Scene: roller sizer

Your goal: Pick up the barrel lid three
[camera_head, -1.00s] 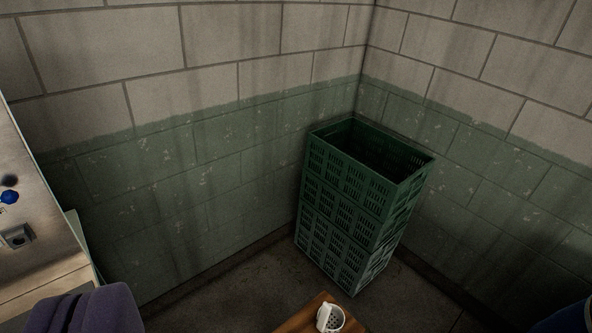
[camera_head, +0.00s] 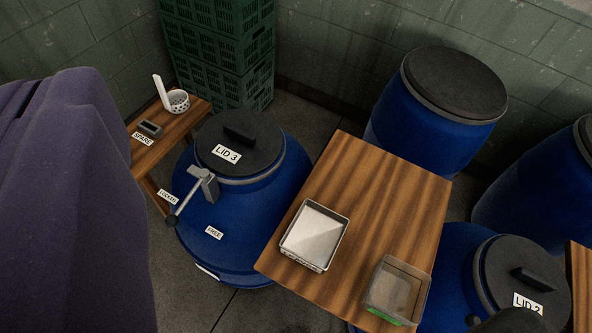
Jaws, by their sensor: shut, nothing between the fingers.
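The barrel lid three (camera_head: 240,142) is a dark round lid with a raised black handle and a white "LID 3" label. It sits on top of a blue barrel (camera_head: 262,208) left of centre in the head camera view. A grey clamp with a lever (camera_head: 203,187) ending in a dark knob is at the barrel's near left side, by a "LOCKED" label. A "FREE" label (camera_head: 214,232) is on the barrel's front.
A wooden table (camera_head: 365,190) right of the barrel holds a metal tray (camera_head: 340,238) and a clear box (camera_head: 397,290). A small bench (camera_head: 180,127) stands left. More blue barrels (camera_head: 420,134) stand right, one with lid two (camera_head: 530,283). A purple shape (camera_head: 70,200) covers the left.

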